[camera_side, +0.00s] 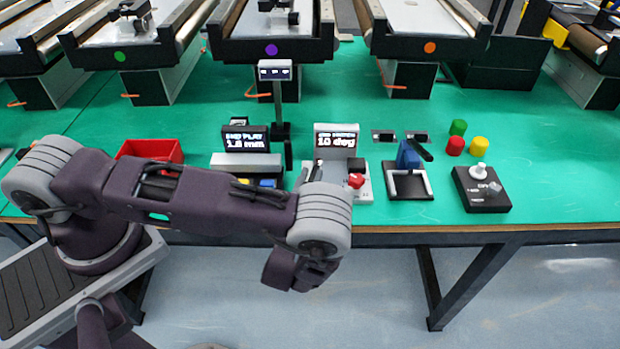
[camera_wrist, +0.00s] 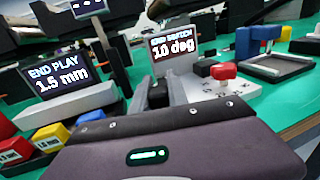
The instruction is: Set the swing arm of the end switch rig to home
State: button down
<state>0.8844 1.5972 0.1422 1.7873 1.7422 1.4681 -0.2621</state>
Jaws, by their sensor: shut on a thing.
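The end switch rig (camera_side: 364,190) stands near the table's front edge, with its white base (camera_wrist: 232,89) at the right of the wrist view. Its display (camera_side: 337,141) reads 10 deg, also in the wrist view (camera_wrist: 172,52). A red knob (camera_side: 355,181) sits on the base and shows in the wrist view (camera_wrist: 223,71).
The end play rig, with display (camera_side: 245,140) reading 1.5 mm, stands close on the left. A red bin (camera_side: 150,150) is further left. A blue-topped fixture (camera_side: 408,158) and a black knob box (camera_side: 481,190) stand right. Conveyors (camera_side: 270,45) line the back.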

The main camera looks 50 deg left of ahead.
jog(key=shift+w+d+n+g+y, duration=0.3)
jog(key=shift+d+n+g+y, duration=0.1)
jog(key=shift+n+g+y, duration=0.45)
jog(key=shift+w+d+n+g+y, duration=0.35)
jog(key=shift+n+g+y, duration=0.25)
jog(key=shift+y, duration=0.45)
jog(key=c, duration=1.3)
grip_release()
jog(key=shift+d, duration=0.1)
jog(key=v, duration=0.7)
jog(key=shift+s, duration=0.15)
